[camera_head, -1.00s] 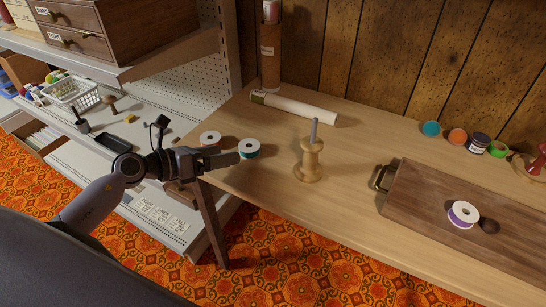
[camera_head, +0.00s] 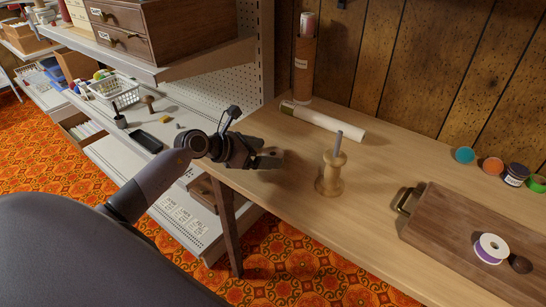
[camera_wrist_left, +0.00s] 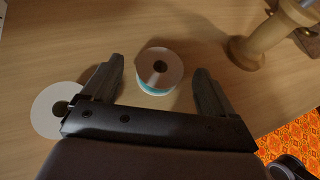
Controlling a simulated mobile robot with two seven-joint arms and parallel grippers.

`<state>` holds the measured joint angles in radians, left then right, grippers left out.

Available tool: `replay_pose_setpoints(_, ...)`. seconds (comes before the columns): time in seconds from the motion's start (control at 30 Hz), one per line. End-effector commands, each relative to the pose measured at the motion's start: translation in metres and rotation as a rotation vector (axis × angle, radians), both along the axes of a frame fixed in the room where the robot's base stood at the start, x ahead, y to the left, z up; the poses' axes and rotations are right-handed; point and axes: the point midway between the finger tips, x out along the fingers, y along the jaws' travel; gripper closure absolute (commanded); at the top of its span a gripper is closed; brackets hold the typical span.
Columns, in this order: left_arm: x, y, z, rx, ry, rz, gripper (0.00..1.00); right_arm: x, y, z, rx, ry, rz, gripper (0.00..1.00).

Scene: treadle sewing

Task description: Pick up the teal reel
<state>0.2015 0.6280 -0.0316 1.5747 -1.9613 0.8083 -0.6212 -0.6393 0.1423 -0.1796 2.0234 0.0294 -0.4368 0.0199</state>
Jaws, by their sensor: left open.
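The teal reel (camera_wrist_left: 173,76) stands on the wooden table in the left wrist view, with a pale round top, a dark centre hole and a teal band below. It lies between the spread fingers of my left gripper (camera_head: 274,160), near their tips, with a gap on each side. The gripper is open and holds nothing. In the head view the gripper hides most or all of the teal reel. My right gripper is not in view.
Another pale-topped reel (camera_wrist_left: 48,110) lies beside the left finger in the wrist view. A wooden spindle stand (camera_head: 330,174) rises to the right. A white roll (camera_head: 323,122) lies behind. A wooden board (camera_head: 450,225) bears a purple reel (camera_head: 490,249). The table's front edge is close.

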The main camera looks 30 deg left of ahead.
Motion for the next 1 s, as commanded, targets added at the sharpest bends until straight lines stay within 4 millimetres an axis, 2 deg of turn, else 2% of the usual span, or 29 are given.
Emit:
replay_pose_setpoints(0.13,0.0117,-0.0063,-0.0078,0.0,0.0,0.0,0.13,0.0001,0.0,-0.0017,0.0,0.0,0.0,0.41)
replay_pose_setpoints(0.4,0.014,-0.0076,-0.0093,0.001,0.0,0.0,0.13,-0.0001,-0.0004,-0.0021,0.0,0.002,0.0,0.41)
replay_pose_setpoints(0.43,0.014,-0.0076,-0.0093,0.0,0.001,0.0,0.16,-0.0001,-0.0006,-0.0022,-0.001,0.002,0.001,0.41)
replay_pose_setpoints(0.47,0.0139,-0.0074,-0.0093,0.0,0.001,0.0,0.26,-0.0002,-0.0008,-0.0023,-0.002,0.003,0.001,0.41)
replay_pose_setpoints(0.6,0.0138,-0.0074,-0.0093,0.0,0.001,0.0,0.71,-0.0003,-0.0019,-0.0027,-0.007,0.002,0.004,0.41)
replay_pose_setpoints(1.0,0.014,-0.007,-0.0039,0.002,-0.002,0.0,0.72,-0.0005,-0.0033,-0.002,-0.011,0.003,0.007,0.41)
